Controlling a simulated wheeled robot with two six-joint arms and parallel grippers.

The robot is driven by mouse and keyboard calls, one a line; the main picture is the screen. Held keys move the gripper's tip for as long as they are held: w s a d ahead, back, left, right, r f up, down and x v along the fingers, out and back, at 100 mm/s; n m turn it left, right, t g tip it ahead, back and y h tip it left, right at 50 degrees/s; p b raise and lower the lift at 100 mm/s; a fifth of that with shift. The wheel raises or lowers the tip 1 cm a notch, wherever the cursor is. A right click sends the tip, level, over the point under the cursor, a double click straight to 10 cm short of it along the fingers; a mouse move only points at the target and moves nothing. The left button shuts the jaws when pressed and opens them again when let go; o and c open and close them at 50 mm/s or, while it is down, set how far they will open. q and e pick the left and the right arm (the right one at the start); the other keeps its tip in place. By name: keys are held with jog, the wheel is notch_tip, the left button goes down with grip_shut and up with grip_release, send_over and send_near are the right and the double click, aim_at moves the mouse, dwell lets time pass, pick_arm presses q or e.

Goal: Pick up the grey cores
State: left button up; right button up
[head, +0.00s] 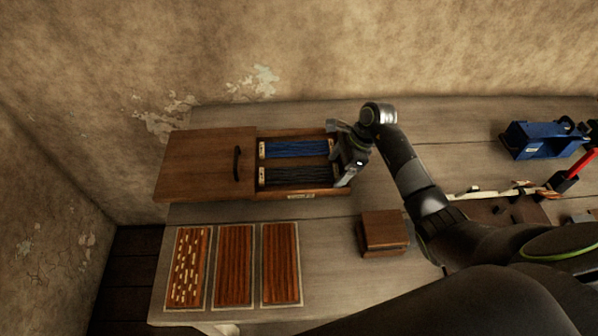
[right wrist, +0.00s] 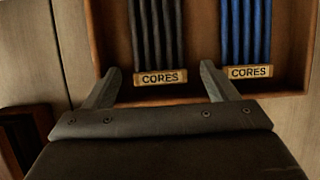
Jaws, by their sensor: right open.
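The grey cores (head: 297,176) lie as a dark bundle of rods in the front compartment of an open wooden box (head: 322,193). In the right wrist view the grey cores (right wrist: 158,38) have a brass label reading CORES on their near end. The blue cores (head: 296,149) lie beside them in the rear compartment, and also show in the right wrist view (right wrist: 249,32). My right gripper (head: 340,162) is at the right end of the box. In the right wrist view its open, empty fingers (right wrist: 157,88) stand to either side of the grey cores' label. My left gripper is not in view.
The box's wooden lid (head: 205,163) with a dark handle is to its left. Wooden panels (head: 235,265) lie at the front left. A small wooden block (head: 382,232) is right of the box. A blue press (head: 543,139) stands at the far right.

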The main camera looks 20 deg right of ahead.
jog(key=c, duration=1.2)
jog(key=shift+o, duration=0.2)
jog(key=shift+r, duration=0.1)
notch_tip(320, 180, up, 10)
jog(key=b, duration=0.2)
jog(key=shift+b, duration=0.4)
